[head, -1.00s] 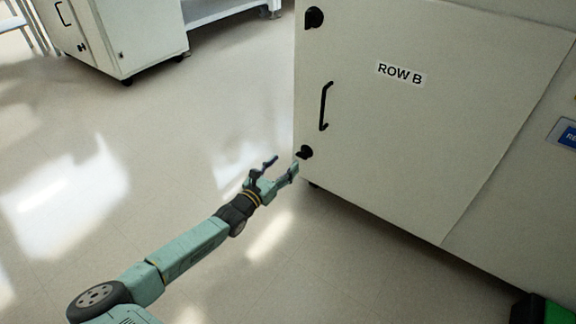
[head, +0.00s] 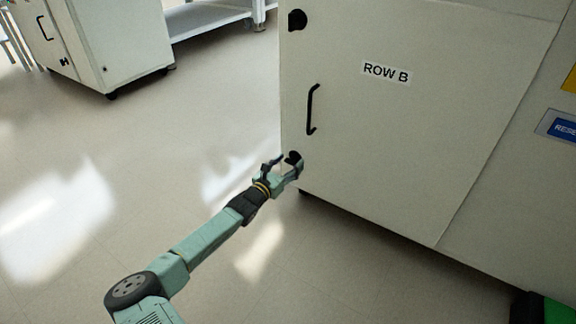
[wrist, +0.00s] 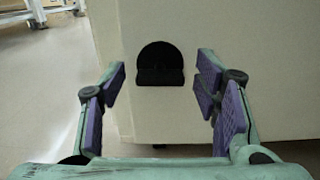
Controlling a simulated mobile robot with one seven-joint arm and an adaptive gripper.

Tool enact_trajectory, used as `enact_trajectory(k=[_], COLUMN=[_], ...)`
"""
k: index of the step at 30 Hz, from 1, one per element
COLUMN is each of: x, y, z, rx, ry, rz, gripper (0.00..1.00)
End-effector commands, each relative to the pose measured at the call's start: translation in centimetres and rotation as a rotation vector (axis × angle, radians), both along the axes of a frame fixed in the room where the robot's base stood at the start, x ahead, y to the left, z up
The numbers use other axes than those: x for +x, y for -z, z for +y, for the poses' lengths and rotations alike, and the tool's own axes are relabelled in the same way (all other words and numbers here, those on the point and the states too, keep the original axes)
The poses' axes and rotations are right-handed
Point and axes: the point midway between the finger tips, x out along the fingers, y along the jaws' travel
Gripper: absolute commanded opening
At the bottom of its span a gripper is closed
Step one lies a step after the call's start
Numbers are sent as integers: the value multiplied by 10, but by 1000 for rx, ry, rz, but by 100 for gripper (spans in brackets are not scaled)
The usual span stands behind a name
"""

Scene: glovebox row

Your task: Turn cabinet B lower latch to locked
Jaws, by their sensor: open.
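Cabinet B (head: 430,130) has a pale door with a "ROW B" label (head: 386,72). Its lower latch (head: 294,157) is a black knob near the door's lower left edge, partly hidden by my gripper in the head view. In the wrist view the latch (wrist: 160,64) shows as a round black disc with a horizontal bar across its lower part. My gripper (head: 283,164) is open in front of it. In the wrist view the purple-padded fingers (wrist: 162,88) stand wide on either side of the latch, apart from it.
A black upper latch (head: 298,19) and a vertical black handle (head: 312,109) are on the same door. Another cabinet (head: 115,45) stands at the back left. A green and black object (head: 545,308) is at the lower right. The floor to the left is clear.

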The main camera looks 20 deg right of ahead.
Motion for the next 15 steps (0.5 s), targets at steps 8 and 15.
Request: enact_trajectory(k=[8,15], x=[0,0], y=[0,0], z=[0,0], rx=[0,-1], ry=[0,0], rz=[0,-1], gripper=[53,37])
